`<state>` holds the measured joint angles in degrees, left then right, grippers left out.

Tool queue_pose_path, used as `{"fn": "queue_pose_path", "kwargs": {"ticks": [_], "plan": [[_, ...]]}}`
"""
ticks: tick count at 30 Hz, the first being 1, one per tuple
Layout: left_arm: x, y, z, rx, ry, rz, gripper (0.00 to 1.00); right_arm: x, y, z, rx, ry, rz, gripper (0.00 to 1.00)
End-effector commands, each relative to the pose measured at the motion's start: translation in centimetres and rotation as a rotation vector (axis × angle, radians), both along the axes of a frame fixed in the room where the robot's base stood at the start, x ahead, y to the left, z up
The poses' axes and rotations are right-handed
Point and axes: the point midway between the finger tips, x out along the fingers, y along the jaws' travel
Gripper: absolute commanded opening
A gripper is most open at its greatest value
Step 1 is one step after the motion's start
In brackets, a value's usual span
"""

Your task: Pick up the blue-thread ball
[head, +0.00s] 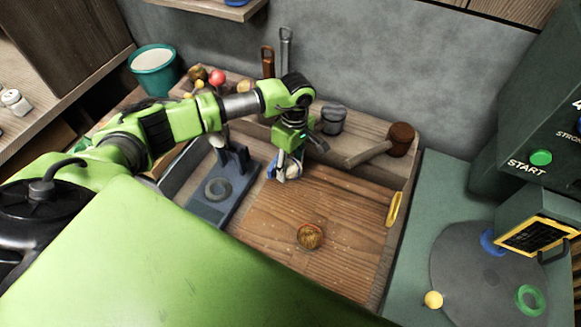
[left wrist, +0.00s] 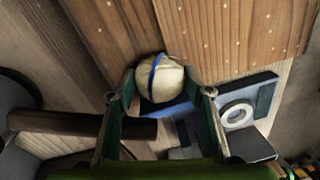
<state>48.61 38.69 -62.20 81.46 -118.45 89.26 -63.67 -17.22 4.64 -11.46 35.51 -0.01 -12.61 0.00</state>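The blue-thread ball (left wrist: 168,84) is pale cream with a blue band around it. In the left wrist view it sits at the far end of my left gripper (left wrist: 159,94), between the two fingertips, with a visible gap on each side. In the head view the ball (head: 293,172) shows partly, just below my left gripper (head: 285,163), at the back left of the wooden board (head: 345,215). The gripper points down, is open and partly hides the ball. My right gripper is not in view.
A blue-grey stand with a grey ring (head: 217,190) is close left of the ball. A brownish ball (head: 310,236) lies on the board nearer me. A green machine (head: 540,158) is at right. The board's middle is clear.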

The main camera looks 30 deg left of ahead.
Motion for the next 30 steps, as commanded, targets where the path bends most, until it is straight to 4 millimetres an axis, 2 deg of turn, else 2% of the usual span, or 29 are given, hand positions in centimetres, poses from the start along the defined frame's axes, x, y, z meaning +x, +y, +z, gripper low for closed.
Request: {"fn": "queue_pose_path", "kwargs": {"ticks": [1,3,17,28,30], "plan": [[0.0,0.0,0.0,0.000,0.000,0.000,0.34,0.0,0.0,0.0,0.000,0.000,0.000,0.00],[0.0,0.0,0.0,0.000,0.000,0.000,0.20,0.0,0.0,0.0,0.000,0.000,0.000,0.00],[0.1,0.0,0.2,-0.001,-0.001,0.001,0.20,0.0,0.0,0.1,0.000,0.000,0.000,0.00],[0.2,0.2,1.8,-0.001,-0.002,0.008,0.20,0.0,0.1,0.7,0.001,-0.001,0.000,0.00],[0.1,0.2,1.6,0.000,-0.001,0.008,0.20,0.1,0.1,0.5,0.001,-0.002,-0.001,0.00]]}}
